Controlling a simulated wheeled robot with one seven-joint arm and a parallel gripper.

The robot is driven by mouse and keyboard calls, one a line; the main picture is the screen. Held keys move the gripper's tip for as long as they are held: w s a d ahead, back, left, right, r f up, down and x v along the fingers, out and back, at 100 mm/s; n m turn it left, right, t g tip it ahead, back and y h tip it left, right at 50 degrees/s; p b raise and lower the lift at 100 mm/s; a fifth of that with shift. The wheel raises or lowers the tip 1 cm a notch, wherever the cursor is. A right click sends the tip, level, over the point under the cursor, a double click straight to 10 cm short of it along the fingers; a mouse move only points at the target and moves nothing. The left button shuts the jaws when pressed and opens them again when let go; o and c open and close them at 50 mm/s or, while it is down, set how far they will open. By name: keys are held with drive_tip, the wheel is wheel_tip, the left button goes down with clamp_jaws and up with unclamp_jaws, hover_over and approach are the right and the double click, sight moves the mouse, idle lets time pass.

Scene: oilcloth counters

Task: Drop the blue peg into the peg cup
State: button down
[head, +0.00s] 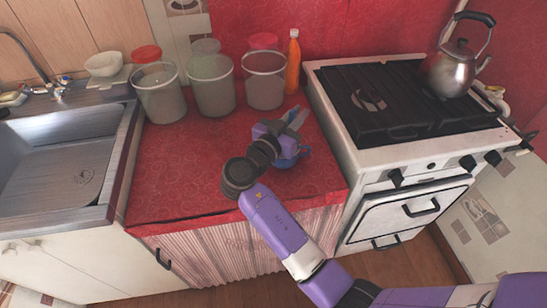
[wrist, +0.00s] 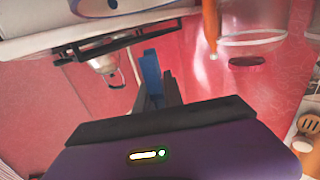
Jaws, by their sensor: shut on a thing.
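My gripper (head: 294,119) is over the red counter, in front of the right-hand canister and the orange bottle. In the wrist view its dark fingers are shut on the blue peg (wrist: 151,72), which sticks out past them. In the head view the peg cannot be made out clearly between the fingers; a blue patch (head: 288,162) shows beside the wrist, and I cannot tell what it is. No thing is clearly identifiable as the peg cup; three grey, open-topped canisters (head: 160,98), (head: 212,92), (head: 264,88) stand in a row at the back of the counter.
An orange bottle (head: 293,62) stands right of the canisters. The white stove (head: 345,140) with a steel kettle (head: 455,70) is on the right. The steel sink (head: 60,150) is on the left. The red counter (head: 175,175) is bare at its front left.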

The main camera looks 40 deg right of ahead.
sight(280, 162)
drive_tip(key=shift+f+b, duration=1.5)
drive_tip(key=shift+f, duration=1.5)
drive_tip(key=c, duration=1.4)
unclamp_jaws()
drive_tip(key=shift+o, duration=0.2)
drive_tip(key=shift+a, duration=0.1)
drive_tip(key=a, duration=0.2)
drive_tip(key=s+a, duration=0.1)
drive_tip(key=a, duration=0.2)
drive_tip(key=a+b, duration=0.1)
drive_tip(key=a, duration=0.1)
drive_tip(key=shift+s+a, duration=0.25)
drive_tip(key=shift+a, duration=0.05)
